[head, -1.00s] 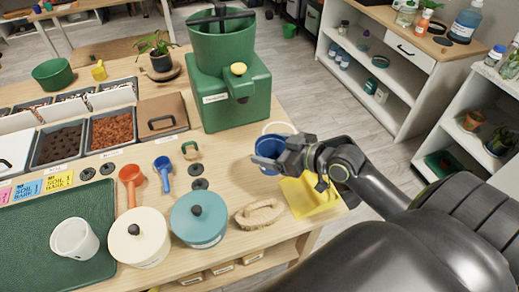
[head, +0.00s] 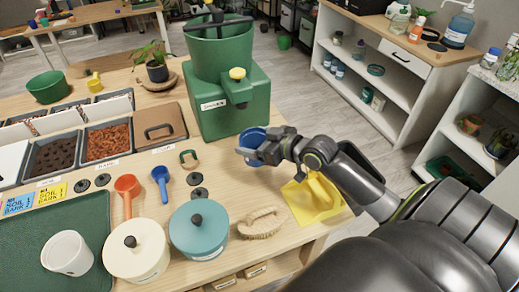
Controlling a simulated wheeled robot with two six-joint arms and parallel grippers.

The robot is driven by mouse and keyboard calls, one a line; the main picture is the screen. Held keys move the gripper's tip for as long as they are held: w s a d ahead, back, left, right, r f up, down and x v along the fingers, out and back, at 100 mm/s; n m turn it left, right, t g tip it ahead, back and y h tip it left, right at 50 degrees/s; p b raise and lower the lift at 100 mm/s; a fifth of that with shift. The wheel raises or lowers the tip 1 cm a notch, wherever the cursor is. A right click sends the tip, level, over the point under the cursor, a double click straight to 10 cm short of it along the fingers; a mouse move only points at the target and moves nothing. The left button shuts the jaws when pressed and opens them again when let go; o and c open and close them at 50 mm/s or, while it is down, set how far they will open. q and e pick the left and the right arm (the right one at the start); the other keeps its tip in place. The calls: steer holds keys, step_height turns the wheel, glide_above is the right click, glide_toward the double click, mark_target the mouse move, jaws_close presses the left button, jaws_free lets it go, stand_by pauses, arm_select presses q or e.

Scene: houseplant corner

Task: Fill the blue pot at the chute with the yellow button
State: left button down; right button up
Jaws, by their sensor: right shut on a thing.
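The blue pot (head: 254,138) is at the front right of the green machine, just in front of and below its spout (head: 242,101). My right gripper (head: 262,150) is shut on the pot's near side. The pot's inside is mostly hidden by the gripper. The green machine (head: 205,110) has a yellow button (head: 237,73) above the spout and an open hopper (head: 218,45) on top. I cannot tell whether the pot touches the table. My left gripper is not in view.
A yellow dustpan (head: 315,200) and a brush (head: 260,223) lie near the table's right edge, below my right arm. A teal lidded pot (head: 199,230), a cream lidded pot (head: 137,250) and scoops (head: 161,185) stand at front. Soil bins (head: 107,142) are at left.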

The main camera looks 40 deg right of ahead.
mark_target(249, 132)
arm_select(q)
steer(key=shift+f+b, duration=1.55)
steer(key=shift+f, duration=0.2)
arm_select(e)
steer(key=w+d, duration=0.2)
steer(key=w, duration=0.6)
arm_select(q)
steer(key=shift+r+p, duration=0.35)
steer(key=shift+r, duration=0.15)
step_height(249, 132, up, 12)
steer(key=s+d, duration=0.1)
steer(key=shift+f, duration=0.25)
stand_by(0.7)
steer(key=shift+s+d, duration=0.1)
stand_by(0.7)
